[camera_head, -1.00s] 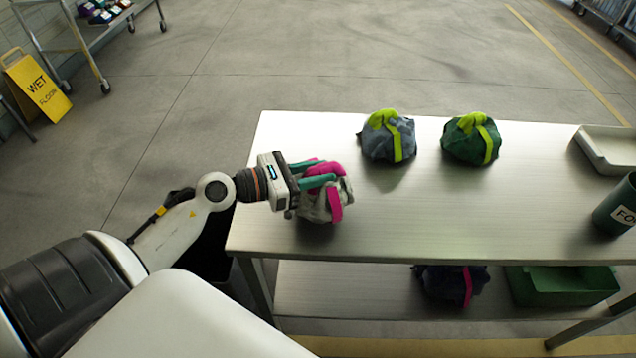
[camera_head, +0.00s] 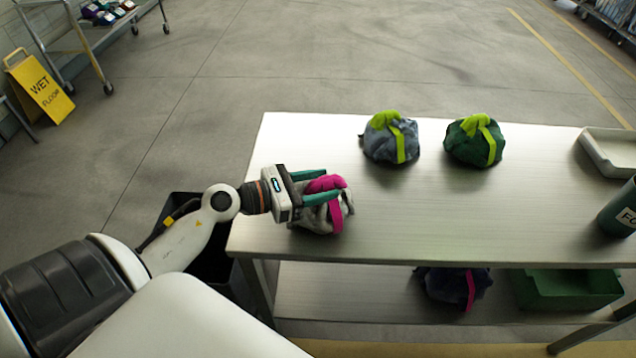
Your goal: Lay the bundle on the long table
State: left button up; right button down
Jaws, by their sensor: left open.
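A light grey bundle (camera_head: 313,220) with a pink top and pink strap sits on the near left part of the long metal table (camera_head: 400,228). My left gripper (camera_head: 330,189) is open at the bundle's top, its green fingers on either side of the pink part. The fingers hide some of the bundle. A blue-grey bundle (camera_head: 378,146) and a dark green bundle (camera_head: 468,147), both with lime straps, sit farther back on the table. My right gripper is not in view.
A white tray (camera_head: 606,165) and a dark green canister (camera_head: 618,212) stand at the table's right. A dark bundle (camera_head: 440,283) and a green bin (camera_head: 570,290) are on the lower shelf. A yellow wet-floor sign (camera_head: 42,88) stands far left.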

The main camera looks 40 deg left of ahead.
pick_arm(q)
jog(key=shift+r, duration=0.2)
jog(key=b+v, duration=0.3)
jog(key=v, duration=0.9)
